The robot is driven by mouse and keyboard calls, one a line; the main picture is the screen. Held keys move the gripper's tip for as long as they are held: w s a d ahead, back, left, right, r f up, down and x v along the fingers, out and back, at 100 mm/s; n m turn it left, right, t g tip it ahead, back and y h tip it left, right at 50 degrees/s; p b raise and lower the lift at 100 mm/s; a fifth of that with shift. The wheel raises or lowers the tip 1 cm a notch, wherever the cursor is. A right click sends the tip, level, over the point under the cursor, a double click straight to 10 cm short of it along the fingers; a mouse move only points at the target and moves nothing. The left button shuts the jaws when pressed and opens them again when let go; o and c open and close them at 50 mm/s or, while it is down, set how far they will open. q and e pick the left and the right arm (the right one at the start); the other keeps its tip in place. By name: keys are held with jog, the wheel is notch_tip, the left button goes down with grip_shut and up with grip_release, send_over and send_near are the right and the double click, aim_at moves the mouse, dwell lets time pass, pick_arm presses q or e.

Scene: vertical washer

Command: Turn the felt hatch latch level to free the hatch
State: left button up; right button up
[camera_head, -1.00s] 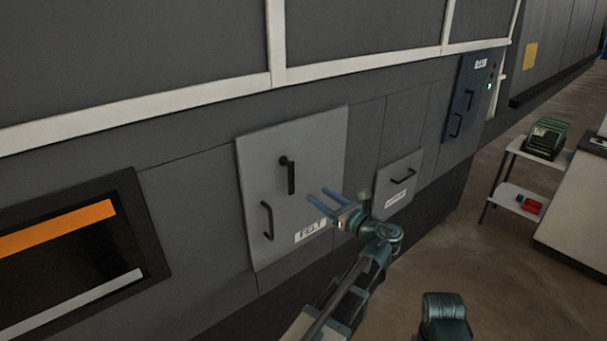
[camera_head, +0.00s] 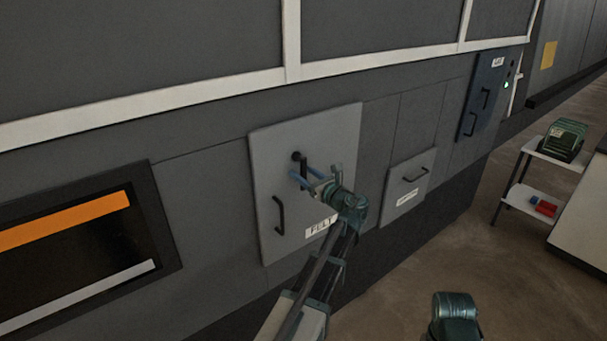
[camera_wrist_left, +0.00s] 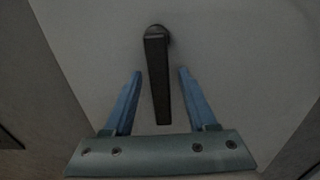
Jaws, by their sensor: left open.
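The felt hatch (camera_head: 268,150) is a light grey panel with a label reading "FELT" (camera_head: 321,225). Its black latch (camera_head: 297,157) hangs down from a round pivot near the hatch's upper middle, partly hidden by my gripper in the head view. In the left wrist view the latch (camera_wrist_left: 157,80) points almost straight down, slightly tilted. My left gripper (camera_head: 303,176) is open, with its blue fingers on either side of the latch's lower part. In the left wrist view the gripper (camera_wrist_left: 158,90) shows gaps between both fingers and the latch. My right gripper is not in view.
A fixed black handle (camera_head: 279,215) is on the hatch's left side. A smaller hatch (camera_head: 408,186) and a dark panel (camera_head: 482,95) are to the right. A dark window (camera_head: 80,255) is at left. A small shelf cart (camera_head: 530,195) stands on the floor at far right.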

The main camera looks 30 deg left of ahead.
pick_arm(q)
grip_shut()
dwell(0.3)
dwell(1.2)
